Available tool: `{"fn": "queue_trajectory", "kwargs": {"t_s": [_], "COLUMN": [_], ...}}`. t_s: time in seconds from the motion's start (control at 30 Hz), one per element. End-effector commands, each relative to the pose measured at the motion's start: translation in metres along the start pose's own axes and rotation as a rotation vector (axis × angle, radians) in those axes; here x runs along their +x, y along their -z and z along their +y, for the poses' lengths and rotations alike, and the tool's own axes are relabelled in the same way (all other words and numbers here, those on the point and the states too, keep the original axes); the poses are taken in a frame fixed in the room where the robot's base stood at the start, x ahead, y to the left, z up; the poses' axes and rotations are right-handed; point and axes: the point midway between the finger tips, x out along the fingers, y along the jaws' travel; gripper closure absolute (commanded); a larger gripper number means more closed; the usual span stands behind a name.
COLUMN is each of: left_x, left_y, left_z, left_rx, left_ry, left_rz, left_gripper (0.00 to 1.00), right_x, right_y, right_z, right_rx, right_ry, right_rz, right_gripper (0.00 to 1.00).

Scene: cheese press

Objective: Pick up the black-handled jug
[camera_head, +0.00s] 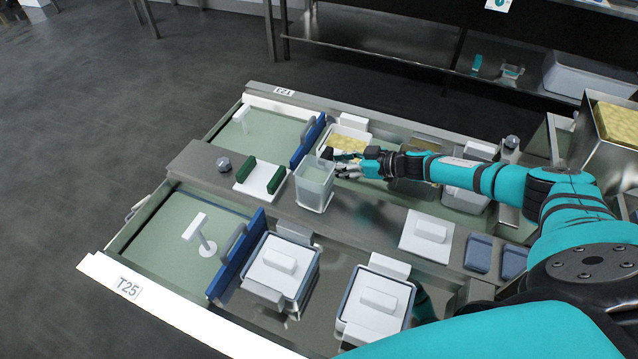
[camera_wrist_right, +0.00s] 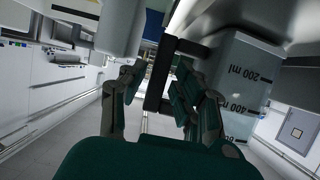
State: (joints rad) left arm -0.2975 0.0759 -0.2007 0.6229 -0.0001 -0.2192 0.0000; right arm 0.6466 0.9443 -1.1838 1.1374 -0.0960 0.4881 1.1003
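The jug (camera_head: 314,184) is a clear, square-sided container standing upright on the grey ledge in the middle of the bench. In the right wrist view its wall (camera_wrist_right: 240,88) carries 200 ml and 400 ml marks, and its black handle (camera_wrist_right: 159,78) shows as a dark bar. My right gripper (camera_head: 338,165) reaches in from the right, at the handle side of the jug. In the right wrist view the fingers (camera_wrist_right: 157,88) are apart, with the handle between them; a small gap shows on the left finger's side. My left gripper is not in view.
Beside the jug lies a white plate with green handles (camera_head: 261,177). Behind my right gripper is a white tub with yellow contents (camera_head: 347,143). Lidded white moulds (camera_head: 279,262) stand in the near basin. A blue divider (camera_head: 236,258) crosses that basin.

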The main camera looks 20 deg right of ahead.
Motion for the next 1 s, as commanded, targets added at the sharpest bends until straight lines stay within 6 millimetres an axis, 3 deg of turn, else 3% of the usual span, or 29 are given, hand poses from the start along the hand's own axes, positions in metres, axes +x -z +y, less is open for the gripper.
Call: {"fn": "queue_trajectory", "kwargs": {"t_s": [0.1,0.37,0.6,1.0], "left_x": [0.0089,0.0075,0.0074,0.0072], "left_y": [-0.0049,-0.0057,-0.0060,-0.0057], "left_z": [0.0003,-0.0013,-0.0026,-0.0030], "left_rx": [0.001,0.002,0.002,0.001], "left_ry": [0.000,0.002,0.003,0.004], "left_rz": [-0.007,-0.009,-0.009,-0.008], "left_gripper": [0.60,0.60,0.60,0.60], "right_x": [0.0114,0.0119,0.0117,0.0117], "right_y": [-0.0020,-0.0007,-0.0008,0.0014], "right_z": [0.0000,-0.0003,-0.0003,0.0000], "right_rx": [0.000,0.001,0.001,0.002], "right_ry": [0.000,0.000,0.000,0.000], "right_rz": [0.000,-0.001,-0.001,0.003], "right_gripper": [0.69,0.71,1.00,1.00]}}
